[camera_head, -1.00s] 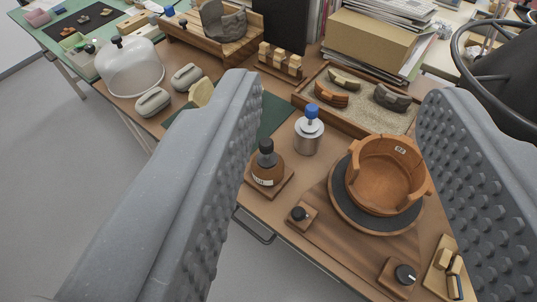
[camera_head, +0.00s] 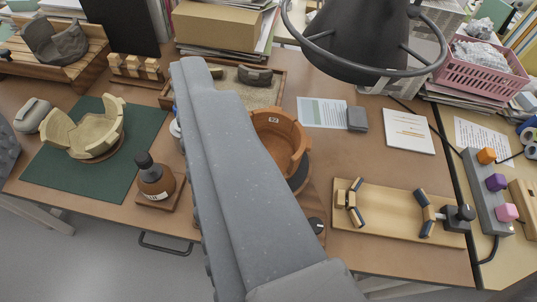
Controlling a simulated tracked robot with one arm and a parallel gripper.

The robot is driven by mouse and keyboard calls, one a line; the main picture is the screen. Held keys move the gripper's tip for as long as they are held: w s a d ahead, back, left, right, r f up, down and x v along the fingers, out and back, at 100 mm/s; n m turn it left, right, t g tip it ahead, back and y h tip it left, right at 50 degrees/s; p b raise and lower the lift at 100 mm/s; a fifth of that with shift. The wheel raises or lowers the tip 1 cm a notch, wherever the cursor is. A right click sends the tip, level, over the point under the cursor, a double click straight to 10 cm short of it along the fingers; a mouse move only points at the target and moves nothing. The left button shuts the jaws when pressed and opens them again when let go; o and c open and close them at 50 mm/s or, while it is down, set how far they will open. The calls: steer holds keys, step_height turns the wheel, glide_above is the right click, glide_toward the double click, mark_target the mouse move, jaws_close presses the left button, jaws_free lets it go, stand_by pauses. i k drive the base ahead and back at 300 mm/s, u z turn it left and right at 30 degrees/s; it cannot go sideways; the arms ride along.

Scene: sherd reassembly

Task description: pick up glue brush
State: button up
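A brown bottle (camera_head: 155,182) with a black cap (camera_head: 144,160) and a pale label stands on a small wooden base near the table's front edge. No separate brush shows; I cannot tell whether the cap carries the glue brush. My gripper (camera_head: 98,108) is open and empty. One grey finger crosses the middle of the view, and the other shows only at the left edge. The bottle appears between them, lower down and apart from both. The right finger hides most of the turntable area and the blue-topped metal container.
A partly assembled pale bowl (camera_head: 85,130) stands on a green mat (camera_head: 150,122) left of the bottle. A terracotta bowl (camera_head: 285,138) is right of the finger. A wooden board (camera_head: 385,215) with clamps lies further right. A black lamp (camera_head: 365,40) with a ring hangs above.

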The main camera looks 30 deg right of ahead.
mark_target(150, 172)
steer(key=z, duration=1.65)
steer(key=k, duration=0.8)
steer(key=u, duration=1.8)
steer(key=i, duration=0.9)
